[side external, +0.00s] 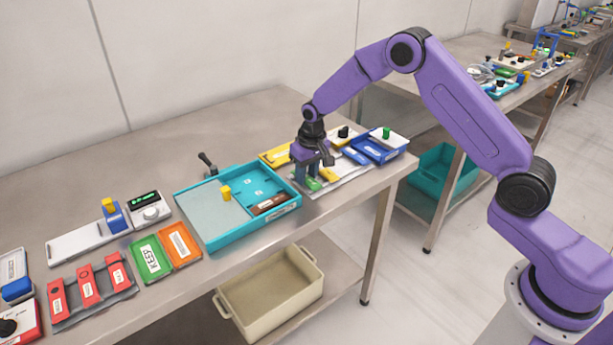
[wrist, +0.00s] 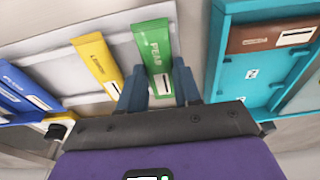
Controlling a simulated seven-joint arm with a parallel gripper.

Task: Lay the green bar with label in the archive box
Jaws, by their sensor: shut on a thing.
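The green bar (wrist: 154,52) with a white label lies on a pale tray, its lettering seen sideways in the wrist view. My gripper (wrist: 160,90) is shut on it, one finger on each long side. In the side external view my gripper (side external: 307,170) points down over the tray, and only a small end of the green bar (side external: 313,184) shows. The teal box (side external: 250,233), which I take for the archive box, stands left of my gripper. A brown labelled bar (side external: 272,204) lies in its right part; the box also shows in the wrist view (wrist: 221,62).
A yellow bar (wrist: 94,60) lies beside the green one on the pale tray (wrist: 50,38). A blue bin (side external: 388,153) stands right of my gripper. A yellow block (side external: 225,193) is at the teal box's middle. The table behind is mostly clear.

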